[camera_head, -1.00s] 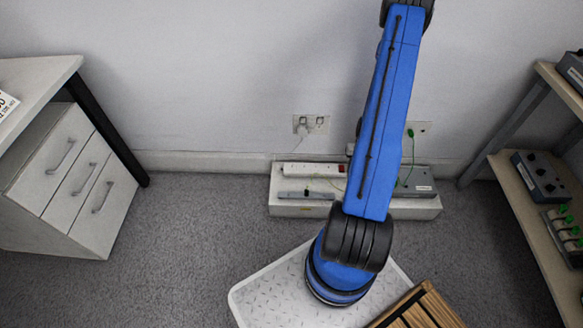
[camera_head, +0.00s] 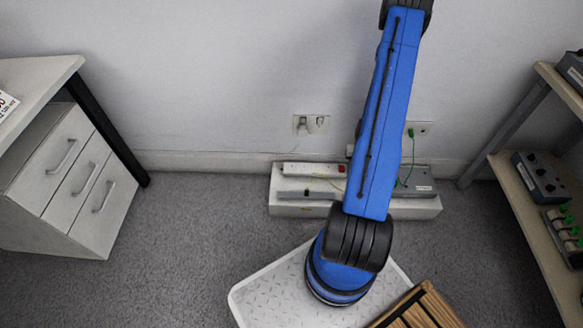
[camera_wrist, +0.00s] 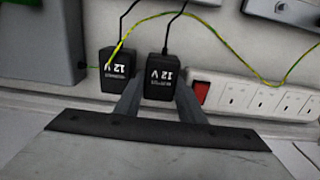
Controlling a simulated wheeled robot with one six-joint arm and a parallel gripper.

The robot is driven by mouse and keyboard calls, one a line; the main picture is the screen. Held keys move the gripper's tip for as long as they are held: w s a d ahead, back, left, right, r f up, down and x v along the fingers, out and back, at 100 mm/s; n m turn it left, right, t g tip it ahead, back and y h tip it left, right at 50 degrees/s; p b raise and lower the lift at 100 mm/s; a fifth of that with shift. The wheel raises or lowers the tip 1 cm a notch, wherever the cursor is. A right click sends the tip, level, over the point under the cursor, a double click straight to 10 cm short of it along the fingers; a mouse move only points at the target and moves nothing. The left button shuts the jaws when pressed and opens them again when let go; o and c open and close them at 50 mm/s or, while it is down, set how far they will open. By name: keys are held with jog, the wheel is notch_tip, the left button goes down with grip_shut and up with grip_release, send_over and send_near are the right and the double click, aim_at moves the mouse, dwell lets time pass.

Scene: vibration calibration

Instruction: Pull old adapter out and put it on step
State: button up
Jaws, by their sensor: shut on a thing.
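Two black 12 V adapters show side by side in the wrist view, with thin black cables running up from them. My gripper (camera_wrist: 160,98) is shut on the right adapter (camera_wrist: 163,76), a finger at each side. The left adapter (camera_wrist: 117,70) stands just outside the left finger. I cannot tell whether the held adapter is still seated in a socket. In the head view my blue arm hides the gripper and both adapters. A low white step-like block (camera_head: 300,211) stands on the floor against the wall.
A white power strip (camera_wrist: 262,101) with a red switch (camera_wrist: 201,92) lies right of the held adapter. A yellow-green wire (camera_wrist: 215,33) loops above. Grey boxes flank it. White drawers (camera_head: 75,175) stand left, a shelf (camera_head: 530,215) right. A slatted wooden item (camera_head: 425,308) is at the bottom.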

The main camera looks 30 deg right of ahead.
jog(key=shift+f, duration=0.1)
jog(key=o, duration=1.1)
jog(key=shift+w+r, duration=0.1)
jog(key=shift+r, duration=2.4)
jog(key=shift+r, duration=0.1)
notch_tip(320, 180, up, 17)
jog(key=shift+r, duration=0.15)
